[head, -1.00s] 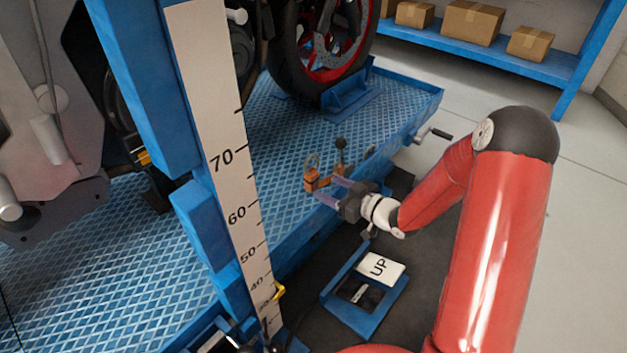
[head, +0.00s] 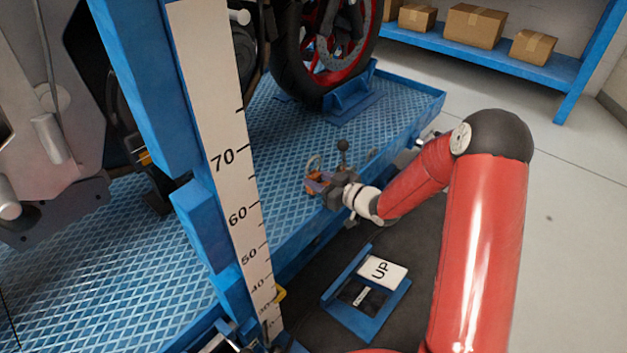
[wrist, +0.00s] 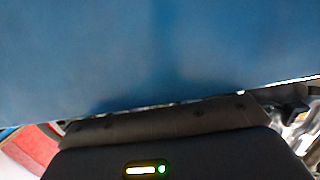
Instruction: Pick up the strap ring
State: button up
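The strap ring (head: 314,162) is a small pale metal loop standing up from an orange strap piece (head: 313,189) at the lift platform's near edge in the head view. My gripper (head: 321,184) is right at the orange piece, its purplish fingers overlapping it just below the loop. The fingers are small and partly hidden by my own wrist, so I cannot tell whether they are open or shut, or touching. The wrist view shows neither the fingers nor the ring. A blurred blue surface (wrist: 160,50) fills most of it.
A black-knobbed lever (head: 343,146) stands just right of the ring. The blue textured platform (head: 250,140) carries a motorcycle wheel (head: 330,60) in a chock. A numbered scale post (head: 215,100) rises at left. A foot pedal marked UP (head: 383,270) is on the floor below.

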jog(key=c, duration=0.3)
jog(key=shift+c, duration=0.2)
jog(key=shift+r, duration=0.15)
notch_tip(320, 180, up, 20)
jog(key=p, duration=0.4)
jog(key=shift+p, duration=0.3)
